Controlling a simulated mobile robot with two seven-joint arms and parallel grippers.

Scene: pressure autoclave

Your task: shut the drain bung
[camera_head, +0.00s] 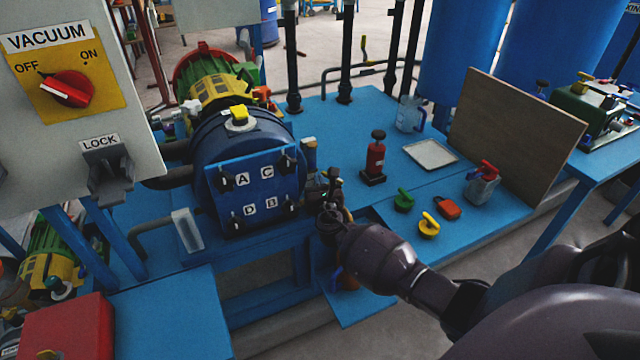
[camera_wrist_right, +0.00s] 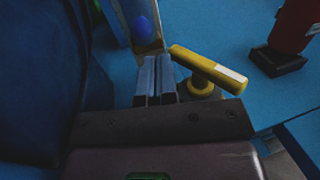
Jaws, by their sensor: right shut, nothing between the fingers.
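The blue autoclave vessel (camera_head: 236,140) lies on the blue bench, its square door marked A, C, D and B toward me. My right gripper (camera_head: 333,188) is just right of the vessel door. In the right wrist view, its fingers (camera_wrist_right: 155,68) are shut and empty. A yellow bar handle (camera_wrist_right: 208,70) with a pale label sits on a round yellow fitting (camera_wrist_right: 199,88) just right of the fingertips. I cannot tell whether they touch, or whether this is the drain bung. In the head view my gripper and wrist hide this spot. My left gripper is out of view.
A blue-tipped part (camera_wrist_right: 144,30) stands just beyond the fingertips. A red canister (camera_head: 375,158) stands on the bench to the right. The vacuum panel (camera_head: 75,85) is at left.

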